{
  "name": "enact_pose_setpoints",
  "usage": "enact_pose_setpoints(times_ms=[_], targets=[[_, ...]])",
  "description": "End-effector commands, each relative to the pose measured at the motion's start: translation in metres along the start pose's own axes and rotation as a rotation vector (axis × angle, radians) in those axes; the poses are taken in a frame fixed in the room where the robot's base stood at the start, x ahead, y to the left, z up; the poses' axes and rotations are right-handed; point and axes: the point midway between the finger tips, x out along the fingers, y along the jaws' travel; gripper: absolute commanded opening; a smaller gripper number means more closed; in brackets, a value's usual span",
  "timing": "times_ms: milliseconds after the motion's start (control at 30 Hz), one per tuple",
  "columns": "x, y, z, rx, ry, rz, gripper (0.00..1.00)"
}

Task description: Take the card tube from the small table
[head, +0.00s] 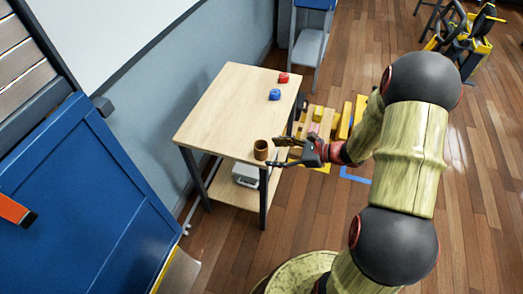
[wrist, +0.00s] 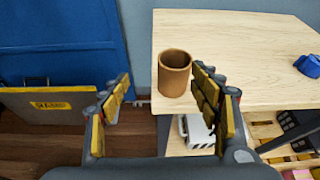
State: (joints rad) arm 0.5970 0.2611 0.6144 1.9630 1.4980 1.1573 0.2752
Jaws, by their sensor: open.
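The brown card tube (head: 261,150) stands upright near the front corner of the small table (head: 235,105), its hollow top showing. In the wrist view the tube (wrist: 174,74) stands close to the table's left edge, just beyond my right finger. My gripper (head: 285,151) is open and empty, to the right of the tube in the head view. In the wrist view the gap between my fingers (wrist: 165,108) lies mostly left of and nearer than the tube. I cannot tell whether a finger touches the tube.
A blue object (head: 274,94) and a red object (head: 284,77) lie toward the table's far end. A grey-white case (head: 246,174) sits on the lower shelf. Yellow and wooden pieces (head: 337,122) are on the floor to the right. A blue panel (head: 85,200) stands at left.

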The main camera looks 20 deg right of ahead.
Motion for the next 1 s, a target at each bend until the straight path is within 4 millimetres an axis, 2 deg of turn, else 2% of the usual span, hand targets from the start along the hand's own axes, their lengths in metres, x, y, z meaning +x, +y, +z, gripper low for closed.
enact_pose_setpoints(times_ms=[100, 200, 467, 700, 833, 1000], targets=[[0.000, -0.010, -0.014, 0.065, -0.017, -0.042, 0.63], [0.006, -0.013, -0.018, 0.081, -0.022, -0.053, 0.63], [0.033, -0.016, -0.017, 0.080, -0.022, -0.052, 0.63], [0.066, -0.023, -0.015, 0.078, -0.021, -0.051, 0.63], [0.076, -0.024, -0.014, 0.078, -0.021, -0.052, 0.63], [0.077, -0.024, -0.013, 0.079, -0.021, -0.053, 0.63]])
